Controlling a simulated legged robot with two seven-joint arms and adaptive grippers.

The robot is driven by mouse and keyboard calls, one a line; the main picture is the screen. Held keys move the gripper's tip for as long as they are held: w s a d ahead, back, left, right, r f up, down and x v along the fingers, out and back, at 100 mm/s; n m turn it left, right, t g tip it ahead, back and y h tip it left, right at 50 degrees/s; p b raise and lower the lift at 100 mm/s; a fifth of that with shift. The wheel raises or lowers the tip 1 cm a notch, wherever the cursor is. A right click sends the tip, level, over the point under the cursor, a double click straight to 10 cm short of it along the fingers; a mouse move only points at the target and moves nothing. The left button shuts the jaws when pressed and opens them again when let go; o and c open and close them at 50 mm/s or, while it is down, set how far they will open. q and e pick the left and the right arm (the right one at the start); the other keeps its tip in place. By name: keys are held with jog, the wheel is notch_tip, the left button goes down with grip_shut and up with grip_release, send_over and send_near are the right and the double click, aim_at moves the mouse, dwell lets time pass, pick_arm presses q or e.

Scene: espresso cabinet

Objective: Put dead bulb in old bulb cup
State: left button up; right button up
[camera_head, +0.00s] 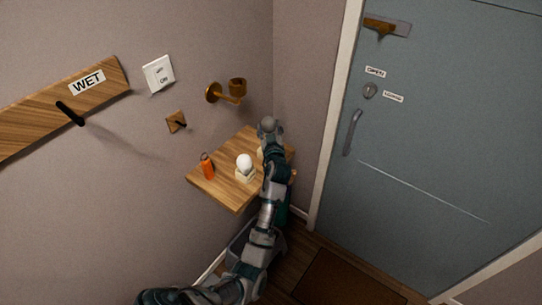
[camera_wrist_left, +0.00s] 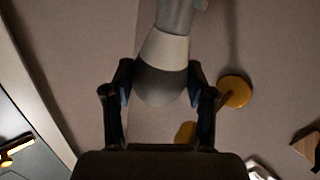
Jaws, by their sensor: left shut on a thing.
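My left gripper (camera_head: 268,134) is shut on a grey, dull bulb (camera_head: 268,124) above the far corner of the wooden shelf (camera_head: 230,196). In the left wrist view the bulb (camera_wrist_left: 162,84) sits between the two fingers, its grey round end toward the palm and its pale collar and grey base pointing away. A white bulb (camera_head: 244,161) stands in a cream cup (camera_head: 245,177) on the shelf. Another pale object (camera_head: 261,153), perhaps a cup, shows beside my arm, mostly hidden by it; I cannot tell which is the old bulb cup. My right gripper is out of view.
A brass wall lamp holder (camera_head: 237,86) projects from the wall above the shelf. An orange item (camera_head: 207,168) stands at the shelf's left side. A light switch (camera_head: 159,75), a small wooden knob plate (camera_head: 176,121) and a blue-grey door (camera_head: 440,130) are around it.

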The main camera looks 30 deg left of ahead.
pick_arm(q)
jog(key=f, duration=0.3)
jog(key=a+f+b, duration=0.1)
jog(key=f, duration=0.4)
jog(key=shift+a+f, duration=0.3)
jog(key=shift+a, duration=0.1)
jog(key=shift+d+f, duration=0.2)
jog(key=shift+d, duration=0.05)
jog(key=shift+d+r, duration=0.15)
jog(key=shift+d, duration=0.25)
jog(key=o, duration=1)
jog(key=shift+o, duration=1.3)
jog(key=shift+a, duration=0.6)
jog(key=shift+s+f, duration=0.1)
jog(key=shift+f, duration=0.1)
jog(key=v, duration=1.2)
jog(key=shift+d, duration=0.15)
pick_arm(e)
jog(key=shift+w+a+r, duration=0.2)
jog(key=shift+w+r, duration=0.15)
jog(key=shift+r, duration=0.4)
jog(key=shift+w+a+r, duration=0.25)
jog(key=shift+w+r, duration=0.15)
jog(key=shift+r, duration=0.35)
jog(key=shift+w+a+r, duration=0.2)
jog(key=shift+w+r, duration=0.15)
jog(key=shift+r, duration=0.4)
